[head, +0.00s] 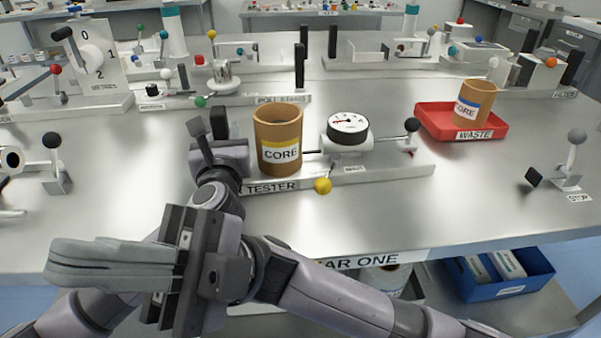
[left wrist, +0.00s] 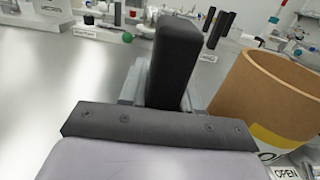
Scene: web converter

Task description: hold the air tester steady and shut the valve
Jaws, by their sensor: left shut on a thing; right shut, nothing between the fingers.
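The air tester is a long metal base (head: 395,168) labelled TESTER. It carries a brown CORE cylinder (head: 278,130), a round white-faced gauge (head: 348,126), a black-knobbed lever (head: 412,126) at its right end and a yellow ball (head: 322,186) at its front edge. I cannot tell which part is the valve. My left gripper (head: 219,146) is shut on the black upright handle (head: 218,122) at the tester's left end. The handle shows in the left wrist view (left wrist: 175,60), beside the cylinder and an OPEN label (left wrist: 285,172). My right gripper (head: 65,268) is shut and empty, in the foreground left of the tester, pointing left.
A red WASTE tray (head: 497,130) holding another CORE cylinder (head: 472,103) stands right of the tester. A STOP lever (head: 570,165) is at the far right. Other fixtures, including a 0-1-2 dial (head: 92,58), line the back. Bare table lies in front of the tray.

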